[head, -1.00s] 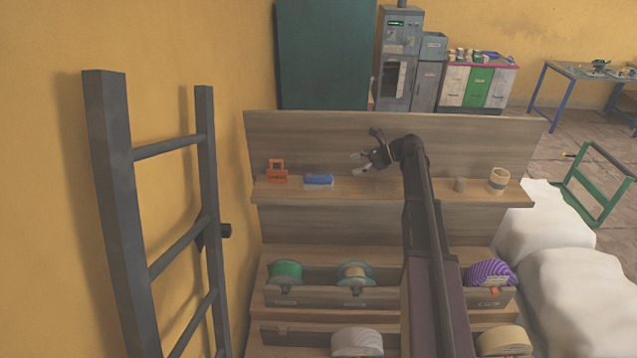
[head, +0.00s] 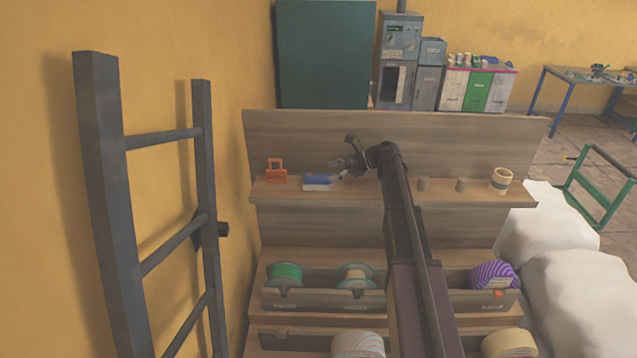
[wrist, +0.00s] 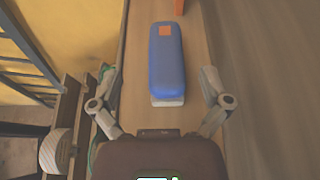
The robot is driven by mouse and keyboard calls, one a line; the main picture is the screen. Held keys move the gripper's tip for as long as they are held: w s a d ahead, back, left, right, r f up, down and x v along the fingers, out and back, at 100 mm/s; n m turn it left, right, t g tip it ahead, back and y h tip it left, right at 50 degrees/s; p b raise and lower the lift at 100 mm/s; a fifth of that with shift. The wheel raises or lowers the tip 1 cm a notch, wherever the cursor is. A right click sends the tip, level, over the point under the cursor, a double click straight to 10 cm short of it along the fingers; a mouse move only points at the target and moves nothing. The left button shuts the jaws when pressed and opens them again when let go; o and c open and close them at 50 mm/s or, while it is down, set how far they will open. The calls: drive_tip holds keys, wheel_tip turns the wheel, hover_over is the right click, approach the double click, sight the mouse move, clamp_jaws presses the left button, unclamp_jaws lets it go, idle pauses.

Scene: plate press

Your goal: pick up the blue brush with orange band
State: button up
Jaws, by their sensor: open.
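The blue brush (head: 317,179) lies on the upper shelf, right of an orange object. In the wrist view the brush (wrist: 166,62) shows blue with an orange square patch near its far end and a pale edge at its near end. My gripper (head: 341,164) is beside the brush's right end in the head view. In the wrist view my gripper (wrist: 158,76) is open, with one finger on each side of the brush's near part and gaps on both sides. The gripper holds nothing.
The orange object (head: 276,172) stands on the shelf (head: 400,196) left of the brush. A wooden back panel (head: 290,135) rises behind. A ladder (head: 98,180) stands at left.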

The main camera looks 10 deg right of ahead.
sight(318, 175)
drive_tip(key=shift+a, duration=0.15)
drive_tip(key=x, duration=0.1)
drive_tip(key=b+x, duration=0.1)
drive_tip(key=x, duration=0.2)
drive_tip(key=shift+w+f+b, duration=0.2)
drive_tip(key=shift+w+b, duration=0.15)
drive_tip(key=shift+b, duration=0.05)
drive_tip(key=shift+w+a, duration=0.1)
drive_tip(key=shift+a, duration=0.3)
drive_tip(key=c, duration=1.3)
